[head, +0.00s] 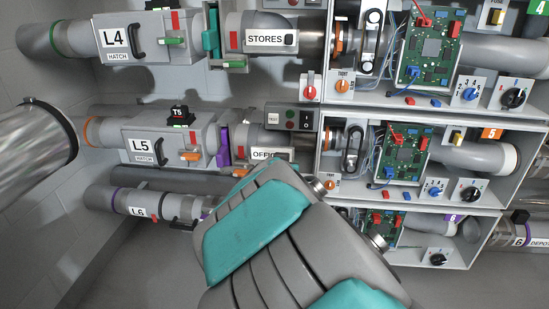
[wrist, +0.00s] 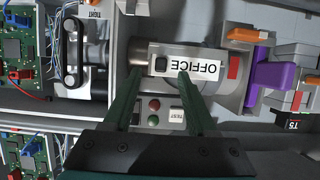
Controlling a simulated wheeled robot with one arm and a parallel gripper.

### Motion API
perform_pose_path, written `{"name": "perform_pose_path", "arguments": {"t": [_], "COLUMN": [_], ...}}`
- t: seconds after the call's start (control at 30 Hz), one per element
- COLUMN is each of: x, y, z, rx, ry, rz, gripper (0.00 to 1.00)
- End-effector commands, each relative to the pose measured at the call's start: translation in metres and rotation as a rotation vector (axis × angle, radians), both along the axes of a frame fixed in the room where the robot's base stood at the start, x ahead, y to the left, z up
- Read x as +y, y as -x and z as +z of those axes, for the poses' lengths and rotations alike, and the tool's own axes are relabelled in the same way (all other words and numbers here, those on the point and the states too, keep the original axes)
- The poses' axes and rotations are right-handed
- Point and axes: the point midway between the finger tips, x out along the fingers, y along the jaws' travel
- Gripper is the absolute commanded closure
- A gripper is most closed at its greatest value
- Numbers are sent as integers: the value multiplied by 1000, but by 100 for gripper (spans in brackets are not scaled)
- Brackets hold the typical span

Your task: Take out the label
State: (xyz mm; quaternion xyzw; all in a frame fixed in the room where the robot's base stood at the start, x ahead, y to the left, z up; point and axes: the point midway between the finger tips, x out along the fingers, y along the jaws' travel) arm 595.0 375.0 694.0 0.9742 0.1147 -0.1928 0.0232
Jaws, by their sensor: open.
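A white label reading OFFICE (wrist: 203,68) sits in a grey holder on the middle tube, upside down in the wrist view. A dark square tab (wrist: 161,66) is at its end. In the head view the OFFICE label (head: 265,153) shows just above my arm, which hides part of it. My gripper (wrist: 160,76) is open, with one dark green finger at the left end of the holder and the other over the label's lower edge. I cannot tell whether they touch. Another label, STORES (head: 264,39), is on the upper tube.
A purple slide gate (wrist: 268,80) and orange-handled latch (wrist: 290,99) stand right of the label. A button panel (wrist: 163,113) lies below it. Open boxes with circuit boards (head: 404,152) and wires are close by. The L5 hatch (head: 143,145) is on the same tube.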

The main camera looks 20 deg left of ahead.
Motion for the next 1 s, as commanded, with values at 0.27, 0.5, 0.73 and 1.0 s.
{"name": "perform_pose_path", "arguments": {"t": [0.27,0.5,0.73,1.0], "x": [9,10,10,10], "y": [-32,-36,-36,-36], "z": [-15,-15,-15,-15], "rx": [2,1,1,2], "ry": [1,0,0,0], "rz": [-1,1,1,1], "gripper": [43,43,59,90]}}
